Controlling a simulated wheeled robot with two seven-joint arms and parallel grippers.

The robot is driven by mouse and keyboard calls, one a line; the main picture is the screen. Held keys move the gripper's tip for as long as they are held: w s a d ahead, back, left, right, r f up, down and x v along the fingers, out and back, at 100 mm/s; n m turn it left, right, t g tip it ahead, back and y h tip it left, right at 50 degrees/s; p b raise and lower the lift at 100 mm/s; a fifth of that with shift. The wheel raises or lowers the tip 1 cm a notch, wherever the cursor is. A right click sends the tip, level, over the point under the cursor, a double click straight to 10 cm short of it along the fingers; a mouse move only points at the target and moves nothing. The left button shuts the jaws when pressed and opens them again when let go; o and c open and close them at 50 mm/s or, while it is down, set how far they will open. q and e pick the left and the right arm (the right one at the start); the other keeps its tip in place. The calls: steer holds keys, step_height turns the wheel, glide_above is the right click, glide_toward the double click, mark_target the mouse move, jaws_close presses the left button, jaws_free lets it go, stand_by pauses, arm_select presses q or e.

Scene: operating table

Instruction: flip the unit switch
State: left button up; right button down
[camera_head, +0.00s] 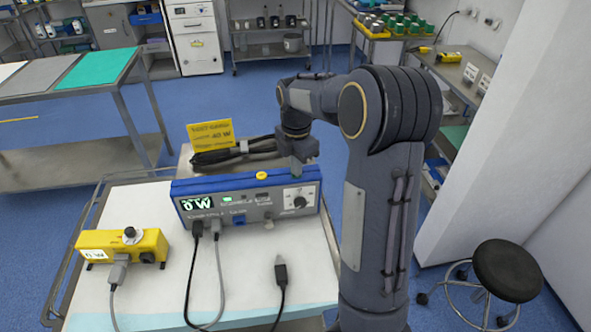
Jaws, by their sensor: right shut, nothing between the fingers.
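The unit (250,208) is a blue box with a grey front panel, standing on a cart. Its display (197,204) reads what looks like 0 W, and a small green light (227,199) shows beside it. My left gripper is out of view.
A yellow box (122,243) with a knob stands left on the cart (150,300). Cables hang from the unit's front, and a loose plug (281,273) lies before it. A yellow sign (211,134) and coiled black cable (230,154) are behind. A stool (507,270) stands right.

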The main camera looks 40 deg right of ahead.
steer(key=shift+r+p, duration=0.5)
steer(key=shift+r, duration=0.1)
step_height(320, 180, up, 6)
steer(key=p, duration=0.4)
steer(key=shift+f+p, duration=0.15)
steer(key=shift+p, duration=0.25)
steer(key=s+a+r+m+t+y, duration=0.1)
steer(key=s+a+m+t+y, duration=0.1)
steer(key=s+a+m, duration=0.7)
steer(key=s+a+r+m+t+y, duration=0.1)
steer(key=s+a+r+m+t, duration=0.1)
steer(key=s+a+m, duration=0.7)
steer(key=s+m+t, duration=0.1)
steer(key=s+m, duration=0.1)
steer(key=s, duration=0.2)
steer(key=shift+s+r+t+y, duration=0.2)
steer(key=shift+s+t+y, duration=0.1)
steer(key=shift+y, duration=0.1)
